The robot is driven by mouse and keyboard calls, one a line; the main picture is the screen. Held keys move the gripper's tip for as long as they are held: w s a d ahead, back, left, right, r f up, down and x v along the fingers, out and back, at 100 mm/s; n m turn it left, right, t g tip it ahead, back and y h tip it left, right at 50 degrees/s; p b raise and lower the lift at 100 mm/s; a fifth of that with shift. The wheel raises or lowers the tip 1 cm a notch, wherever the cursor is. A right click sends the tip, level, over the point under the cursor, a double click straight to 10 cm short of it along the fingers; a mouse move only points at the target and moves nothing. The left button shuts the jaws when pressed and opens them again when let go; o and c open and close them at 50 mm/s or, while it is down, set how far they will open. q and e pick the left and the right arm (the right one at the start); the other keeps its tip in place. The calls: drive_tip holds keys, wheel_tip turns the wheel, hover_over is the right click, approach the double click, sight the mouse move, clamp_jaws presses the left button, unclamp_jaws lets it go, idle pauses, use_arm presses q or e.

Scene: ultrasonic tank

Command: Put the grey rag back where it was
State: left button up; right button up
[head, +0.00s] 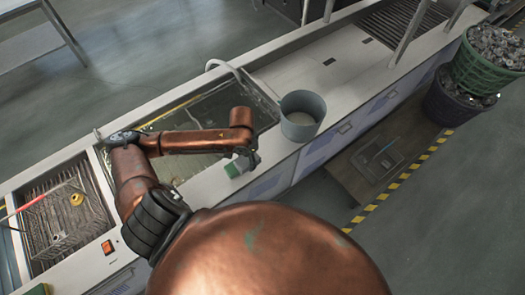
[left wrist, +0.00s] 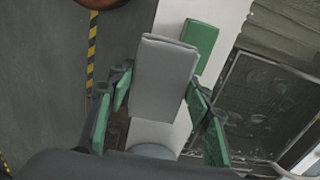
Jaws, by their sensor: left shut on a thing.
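My left gripper (left wrist: 158,92) is shut on the grey rag (left wrist: 165,80), a flat, pale grey block shape in the left wrist view. Its fingers with green pads stand on either side of the rag. A green block (left wrist: 203,37) lies on the pale bench rim just beyond the rag. The rag is hard to make out there. I cannot tell whether the rag touches the rim. My right gripper is not in view.
A grey bucket (head: 302,117) stands on the bench to the right of the gripper. The glass-covered tank (head: 262,108) lies behind the arm. A wire basket (head: 62,222) is at the left. The bench top (head: 335,68) beyond the bucket is mostly clear.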

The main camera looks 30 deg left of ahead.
use_arm(q)
drive_tip(key=w+f, duration=0.4)
drive_tip(key=w, duration=0.4)
hover_over(262, 154)
drive_tip(key=f, duration=0.4)
drive_tip(key=shift+s+d+f+p, duration=0.1)
drive_tip(key=shift+s+f+p, duration=0.2)
drive_tip(key=shift+s+p, duration=0.1)
drive_tip(key=shift+w+f, duration=0.45)
drive_tip(key=shift+f, duration=1.55)
drive_tip(key=o, duration=0.6)
drive_tip(key=shift+f, duration=0.15)
drive_tip(key=o, duration=0.4)
